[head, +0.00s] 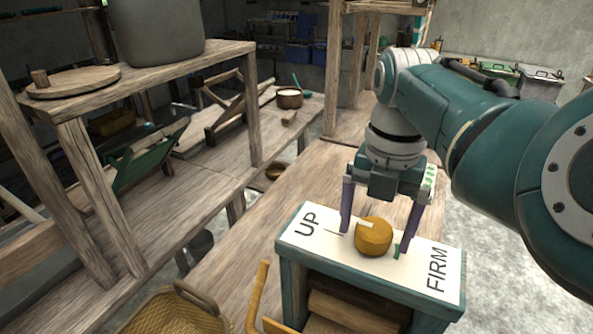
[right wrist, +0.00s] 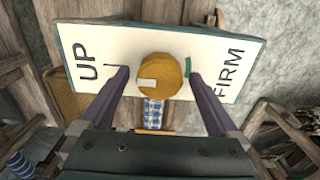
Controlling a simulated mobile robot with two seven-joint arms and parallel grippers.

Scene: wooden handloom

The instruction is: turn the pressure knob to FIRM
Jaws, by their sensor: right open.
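The pressure knob (head: 373,236) is a round yellow wooden knob on a white panel (head: 318,246) marked UP at the left and FIRM at the right. A pale mark on the knob sits on its UP side in both views. A dark line lies on the panel near UP, and a green mark lies on the FIRM side. My right gripper (head: 377,246) is open, its two purple fingers on either side of the knob. In the right wrist view the knob (right wrist: 161,76) lies between the fingertips (right wrist: 159,74), with gaps on both sides. My left gripper is not in view.
The panel tops a teal-edged box on a wooden bench. A wicker basket (head: 178,312) stands at the lower left, with a curved yellow handle (head: 257,296) beside the box. A wooden frame with shelves (head: 150,72) fills the left side. A small bowl (head: 289,98) sits farther back.

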